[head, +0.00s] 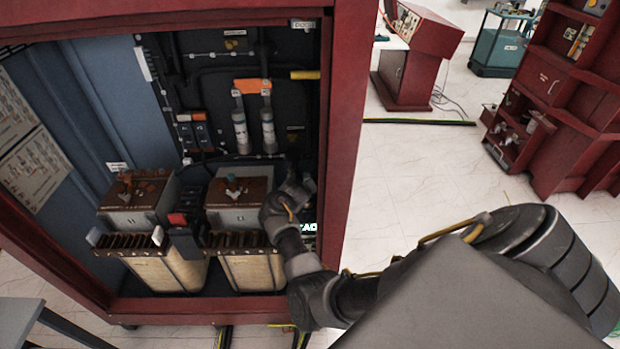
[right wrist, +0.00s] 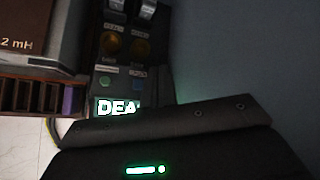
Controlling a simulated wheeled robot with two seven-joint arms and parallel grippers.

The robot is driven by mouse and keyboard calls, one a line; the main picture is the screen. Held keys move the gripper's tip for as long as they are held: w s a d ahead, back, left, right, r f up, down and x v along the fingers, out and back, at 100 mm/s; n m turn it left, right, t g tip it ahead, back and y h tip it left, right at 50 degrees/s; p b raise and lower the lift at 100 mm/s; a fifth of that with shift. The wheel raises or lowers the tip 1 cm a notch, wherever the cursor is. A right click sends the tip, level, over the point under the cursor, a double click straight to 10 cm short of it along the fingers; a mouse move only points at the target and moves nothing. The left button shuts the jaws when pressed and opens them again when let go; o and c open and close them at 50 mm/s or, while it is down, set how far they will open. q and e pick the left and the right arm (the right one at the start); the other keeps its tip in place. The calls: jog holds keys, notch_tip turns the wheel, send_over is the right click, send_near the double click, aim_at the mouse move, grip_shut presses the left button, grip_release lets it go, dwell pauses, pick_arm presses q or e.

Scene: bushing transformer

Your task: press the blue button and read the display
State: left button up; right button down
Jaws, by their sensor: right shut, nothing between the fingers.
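A small control panel stands inside the red cabinet. In the right wrist view it has a lit display (right wrist: 117,107) with white letters reading "DEA"; the rest is cut off by my gripper's dark body. Above the display are a green button (right wrist: 105,80) and a dim bluish button (right wrist: 137,84), the blue one on the right. In the head view part of the lit display (head: 308,228) shows beside my right arm, and the buttons are hidden. My right gripper (head: 292,192) is shut and empty in front of the panel. Contact with a button cannot be told. My left gripper is out of view.
Two transformer blocks (head: 160,270) stand on the cabinet floor, left of my right gripper. The red door post (head: 348,150) rises right of my gripper. Grey cylinders (head: 240,128) hang on the back wall. Open tiled floor lies to the right.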

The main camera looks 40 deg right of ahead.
jog(key=b, duration=0.6)
send_over(309, 215)
jog(key=f, duration=0.7)
jog(key=shift+s+a+f, duration=0.25)
jog(key=shift+a+f, duration=0.05)
jog(key=shift+a, duration=0.1)
jog(key=shift+f+b, duration=0.4)
jog(key=shift+f, duration=0.2)
dwell(0.5)
jog(key=shift+f+b, duration=0.4)
jog(key=shift+b, duration=0.2)
jog(key=shift+f+b, duration=0.5)
jog(key=shift+b, duration=0.05)
dwell(0.5)
jog(key=shift+r, duration=0.1)
jog(key=shift+r+p, duration=0.65)
jog(key=shift+r, duration=0.2)
